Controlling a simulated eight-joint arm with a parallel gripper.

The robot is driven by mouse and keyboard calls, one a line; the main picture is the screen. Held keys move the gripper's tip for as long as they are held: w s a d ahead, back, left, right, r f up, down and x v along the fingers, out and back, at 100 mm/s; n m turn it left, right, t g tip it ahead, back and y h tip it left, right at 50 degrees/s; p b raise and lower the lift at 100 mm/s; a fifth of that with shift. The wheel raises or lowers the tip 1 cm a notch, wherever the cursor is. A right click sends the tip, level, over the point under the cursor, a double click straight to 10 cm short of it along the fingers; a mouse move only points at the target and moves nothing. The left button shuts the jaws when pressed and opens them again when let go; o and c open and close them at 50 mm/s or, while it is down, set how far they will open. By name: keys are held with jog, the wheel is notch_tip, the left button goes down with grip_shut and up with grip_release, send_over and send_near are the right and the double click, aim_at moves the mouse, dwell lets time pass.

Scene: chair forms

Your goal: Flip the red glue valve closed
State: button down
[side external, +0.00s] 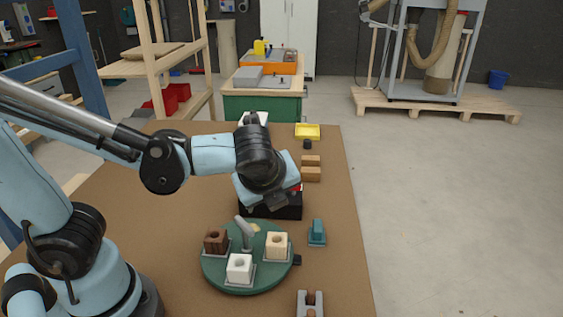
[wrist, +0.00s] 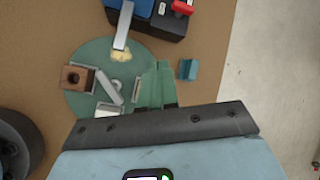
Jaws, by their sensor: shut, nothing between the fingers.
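The red glue valve (wrist: 182,8) sits on top of a black and blue glue unit (wrist: 158,20) at the top edge of the wrist view. A small part of the red valve (side external: 298,187) also shows in the side view, beside my wrist at the black glue unit (side external: 285,211). My gripper (wrist: 158,68) is shut and empty. In the wrist view its fingers lie below the valve and apart from it in the picture. In the side view my wrist hides the fingers and most of the glue unit. The valve's lever angle is hard to tell.
A green round plate (side external: 215,275) holds brown, white and pale wood blocks in front of the unit. A grey nozzle (wrist: 123,25) reaches over a yellowish patch on it. A teal piece (side external: 317,232) stands right. Wooden blocks (side external: 311,174) and a yellow tray (side external: 307,131) lie behind.

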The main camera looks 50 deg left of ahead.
jog(key=m, duration=0.2)
jog(key=d+m+y, duration=0.1)
jog(key=d+m, duration=0.1)
jog(key=m, duration=0.1)
jog(key=shift+w+r+m+t+y, duration=0.3)
jog(key=shift+w+t, duration=0.05)
jog(key=shift+t, duration=0.05)
jog(key=x, duration=1)
jog(key=shift+w+a, duration=1.4)
jog(key=shift+w, duration=0.05)
jog(key=shift+s+a, duration=0.25)
jog(key=shift+a, duration=0.95)
dwell(0.4)
jog(key=shift+w+d, duration=0.1)
jog(key=shift+d, duration=0.05)
dwell(0.3)
